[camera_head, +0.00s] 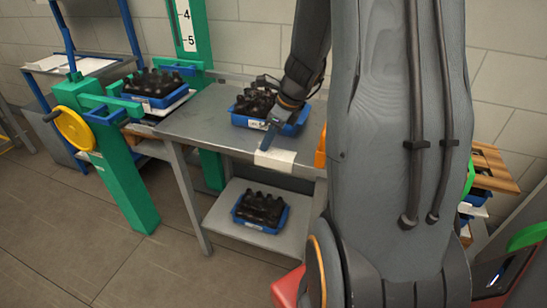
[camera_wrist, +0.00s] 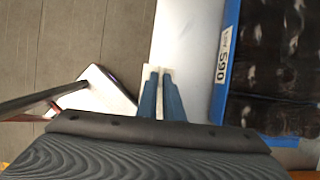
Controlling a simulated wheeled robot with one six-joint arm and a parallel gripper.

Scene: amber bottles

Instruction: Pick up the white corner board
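The white corner board (camera_head: 275,158) lies at the front edge of the grey table, partly over the edge. My gripper (camera_head: 269,141) reaches down to it from above, its blue fingers at the board. In the wrist view the two fingers (camera_wrist: 160,85) are close together, with a thin pale strip between them. The board (camera_wrist: 149,72) shows at both sides of the fingertips, so they look shut on it. Part of the board is hidden behind the fingers.
A blue crate (camera_head: 299,127) of dark bottles stands on the table (camera_head: 205,126) just behind my gripper; its labelled wall (camera_wrist: 222,62) is close on the right. Another crate (camera_head: 243,222) sits on the lower shelf. A green stand with a yellow handwheel (camera_head: 73,128) is left.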

